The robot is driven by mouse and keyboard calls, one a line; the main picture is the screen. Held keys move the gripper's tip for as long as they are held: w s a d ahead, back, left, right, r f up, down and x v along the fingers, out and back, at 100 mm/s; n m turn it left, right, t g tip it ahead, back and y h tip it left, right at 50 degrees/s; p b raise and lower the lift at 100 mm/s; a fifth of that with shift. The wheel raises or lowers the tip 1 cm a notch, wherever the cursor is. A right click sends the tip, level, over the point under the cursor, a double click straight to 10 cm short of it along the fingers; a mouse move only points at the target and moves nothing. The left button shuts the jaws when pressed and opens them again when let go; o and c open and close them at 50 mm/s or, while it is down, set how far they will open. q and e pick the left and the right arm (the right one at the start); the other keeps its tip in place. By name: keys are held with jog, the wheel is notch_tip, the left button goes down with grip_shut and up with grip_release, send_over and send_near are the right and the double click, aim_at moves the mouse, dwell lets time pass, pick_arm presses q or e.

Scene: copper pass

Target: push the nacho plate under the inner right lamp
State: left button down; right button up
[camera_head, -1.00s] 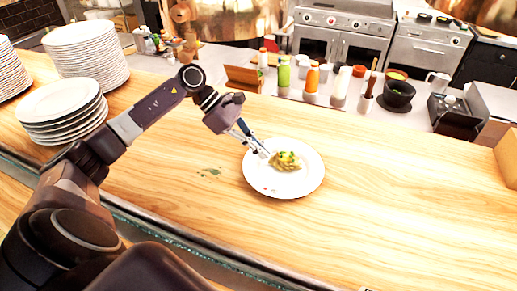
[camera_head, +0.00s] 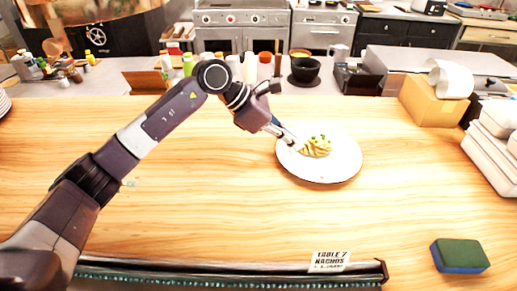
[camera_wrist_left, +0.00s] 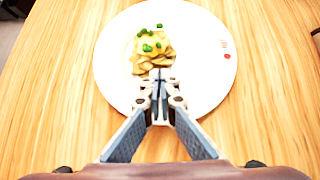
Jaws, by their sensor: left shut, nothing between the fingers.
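The nacho plate (camera_head: 318,174) is a round white plate lying flat on the wooden counter, with a small pile of nachos (camera_head: 317,147) topped with green bits. My left gripper (camera_head: 296,144) reaches over the plate's left part in the head view, its fingertips close to the nachos. In the left wrist view the shut, empty fingers (camera_wrist_left: 160,82) overlap the near part of the plate (camera_wrist_left: 112,62), just below the nachos (camera_wrist_left: 153,52). Whether the fingertips touch the plate or the food is unclear. No lamp is visible. My right gripper is not in view.
A card reading "Table 7 Nachos" (camera_head: 329,262) stands at the counter's front edge. A green and blue sponge (camera_head: 460,255) lies front right. A cardboard-coloured box (camera_head: 432,103) and stacked white containers (camera_head: 492,158) stand right. The counter (camera_head: 400,190) right of the plate is clear.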

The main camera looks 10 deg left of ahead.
aim_at(315, 141)
pick_arm(q)
jog(key=d, duration=0.1)
jog(key=w+d, duration=0.1)
jog(key=d, duration=0.3)
jog(key=shift+w+b, duration=0.3)
jog(key=shift+b, duration=0.1)
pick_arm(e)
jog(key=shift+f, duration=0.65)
pick_arm(q)
jog(key=shift+a, duration=0.1)
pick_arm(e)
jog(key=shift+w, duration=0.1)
